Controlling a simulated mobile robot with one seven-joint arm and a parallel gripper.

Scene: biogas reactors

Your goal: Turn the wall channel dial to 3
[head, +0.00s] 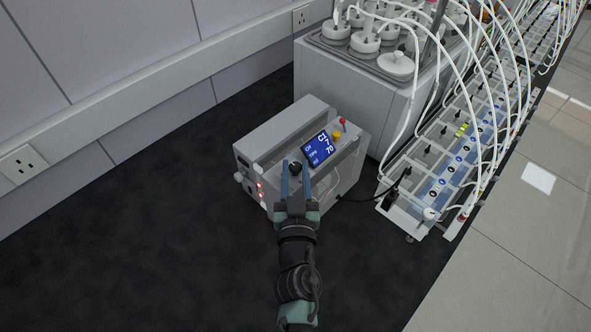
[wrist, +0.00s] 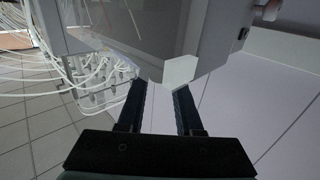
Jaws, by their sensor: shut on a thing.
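A grey control box (head: 290,115) stands on the dark floor near the wall, with a lit blue display (head: 318,148) tilted on its top. A small dark round knob (head: 295,167), which I take for the channel dial, sits beside the display. My gripper (head: 295,177) reaches it from the front, with one blue finger on each side, shut on it. The knob's pointer and marks are too small to read. In the wrist view my gripper (wrist: 160,86) has its fingers apart, with a pale six-sided face (wrist: 180,71) between and beyond the tips.
A red-topped knob (head: 343,121) and a yellow button (head: 336,135) sit behind the display. A large grey bath with white-capped vessels (head: 396,65) stands behind right. A long rack with white tubes (head: 425,185) runs along the right. Dark floor at left is clear.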

